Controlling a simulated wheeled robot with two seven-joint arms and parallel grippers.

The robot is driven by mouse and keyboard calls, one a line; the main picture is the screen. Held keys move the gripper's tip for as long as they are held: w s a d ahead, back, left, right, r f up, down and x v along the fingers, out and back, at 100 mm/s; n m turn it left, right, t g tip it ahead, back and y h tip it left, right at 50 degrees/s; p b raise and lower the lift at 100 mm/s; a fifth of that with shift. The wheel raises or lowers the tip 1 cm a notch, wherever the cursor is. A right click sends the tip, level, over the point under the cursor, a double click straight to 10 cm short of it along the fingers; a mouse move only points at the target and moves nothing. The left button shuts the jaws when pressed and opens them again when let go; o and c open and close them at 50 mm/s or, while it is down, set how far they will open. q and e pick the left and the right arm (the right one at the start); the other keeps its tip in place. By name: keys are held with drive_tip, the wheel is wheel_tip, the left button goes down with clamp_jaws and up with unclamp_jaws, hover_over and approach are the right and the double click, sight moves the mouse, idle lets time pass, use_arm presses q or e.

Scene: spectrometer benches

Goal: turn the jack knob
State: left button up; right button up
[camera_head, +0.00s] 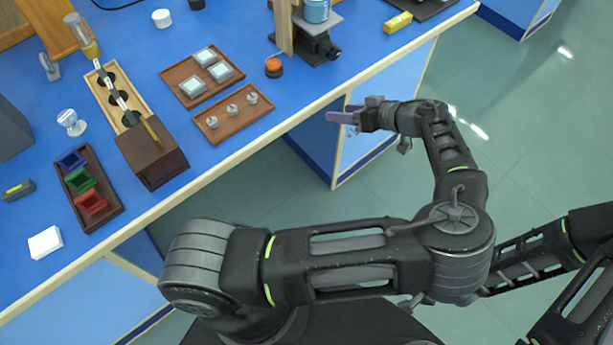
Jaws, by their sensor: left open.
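The lab jack (312,44) stands at the bench's front edge, top centre, with a blue cylinder (317,10) on its grey top plate. A dark knob (331,50) shows at its front right side. My left gripper (340,117) is open and empty, its purple-grey fingers pointing left. In the picture it lies below and slightly right of the jack, in front of the bench's edge and clear of the knob. My right gripper is out of view; only part of that arm shows at the lower right.
A small orange-topped round item (273,67) stands left of the jack, and a yellow block (398,22) lies to its right. Two brown trays (203,121) (170,72) hold small parts. A brown box (152,160) stands at the bench edge. Green floor is clear at right.

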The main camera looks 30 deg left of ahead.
use_arm(q)
drive_tip(key=s+a+f+m+g+h, duration=0.1)
drive_tip(key=s+a+f+h, duration=0.1)
drive_tip(key=s+f, duration=0.4)
drive_tip(key=s+a+f+m+g+h+p, duration=0.1)
drive_tip(key=s+a+f, duration=0.3)
drive_tip(key=f, duration=0.5)
drive_tip(key=shift+s+a+m+g+h, duration=0.2)
drive_tip(key=shift+s+m+g+h, duration=0.2)
drive_tip(key=shift+s+m+g, duration=0.6)
drive_tip(key=shift+s+f+n, duration=0.1)
drive_tip(key=shift+s+n, duration=0.2)
drive_tip(key=s+d+f+m+g+h, duration=0.1)
drive_tip(key=s+d+f+m+h, duration=0.2)
drive_tip(key=s, duration=0.4)
drive_tip(key=s+d+f+h, duration=0.2)
drive_tip(key=s+d+f, duration=0.2)
drive_tip(key=s+f, duration=0.25)
drive_tip(key=s+d+r+m+t+h, duration=0.1)
drive_tip(key=d+r+m+t+h, duration=0.2)
drive_tip(key=d, duration=1)
wheel_tip(320, 180, up, 4)
drive_tip(key=h, duration=0.3)
drive_tip(key=shift+s+d+m+t, duration=0.15)
drive_tip(key=shift+d+m+t, duration=0.15)
drive_tip(key=shift+d, duration=0.1)
